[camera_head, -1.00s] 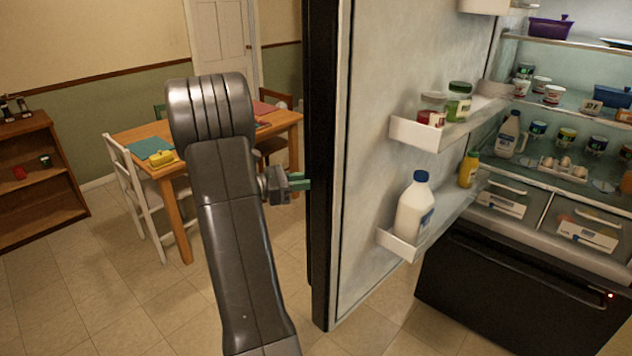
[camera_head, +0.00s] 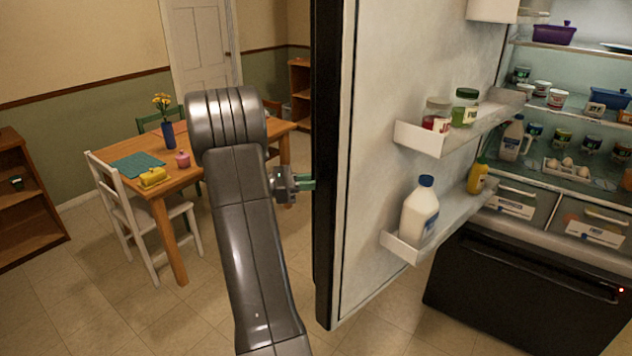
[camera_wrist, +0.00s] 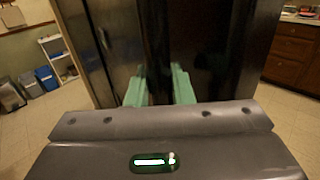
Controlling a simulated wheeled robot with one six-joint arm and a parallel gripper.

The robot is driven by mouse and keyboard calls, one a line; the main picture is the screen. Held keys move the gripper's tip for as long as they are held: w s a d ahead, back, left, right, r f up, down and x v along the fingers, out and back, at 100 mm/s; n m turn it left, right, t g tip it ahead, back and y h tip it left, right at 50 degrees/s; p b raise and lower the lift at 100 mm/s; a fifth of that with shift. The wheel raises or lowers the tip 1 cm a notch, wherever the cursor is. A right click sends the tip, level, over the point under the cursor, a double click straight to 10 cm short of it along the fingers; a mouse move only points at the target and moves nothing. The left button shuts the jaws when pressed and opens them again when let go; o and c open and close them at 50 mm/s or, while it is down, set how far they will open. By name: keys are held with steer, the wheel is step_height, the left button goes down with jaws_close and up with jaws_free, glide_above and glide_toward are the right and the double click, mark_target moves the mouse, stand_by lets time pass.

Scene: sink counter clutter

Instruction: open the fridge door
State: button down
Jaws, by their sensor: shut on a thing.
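The fridge door (camera_head: 385,130) stands wide open in the head view, its white inner side with shelves facing right and its dark outer face turned left. The fridge interior (camera_head: 570,110) shows at the right with food on its shelves. My gripper (camera_head: 308,182) is at the door's dark outer side, its green fingers reaching to the black edge. In the wrist view my two green fingers (camera_wrist: 160,88) are against the dark door front (camera_wrist: 185,45). They are shut on the door's handle, which is mostly hidden between them.
A milk jug (camera_head: 420,210) and jars (camera_head: 465,107) stand on the door shelves. A black drawer (camera_head: 530,290) is below the interior. A wooden table (camera_head: 185,160) and a white chair (camera_head: 140,215) stand at left behind my arm. Tiled floor between is clear.

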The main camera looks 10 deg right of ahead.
steer(key=c, duration=1.3)
jaws_free()
steer(key=a+b, duration=0.1)
steer(key=a, duration=0.3)
steer(key=a+b, duration=0.1)
steer(key=a, duration=0.4)
steer(key=s+a+b, duration=0.1)
steer(key=a, duration=0.3)
steer(key=shift+a, duration=0.4)
steer(key=shift+d, duration=0.15)
steer(key=d+p, duration=0.1)
steer(key=d, duration=0.3)
steer(key=d+p, duration=0.1)
steer(key=d, duration=0.4)
steer(key=w+d+p, duration=0.1)
steer(key=d, duration=0.3)
steer(key=shift+d, duration=0.3)
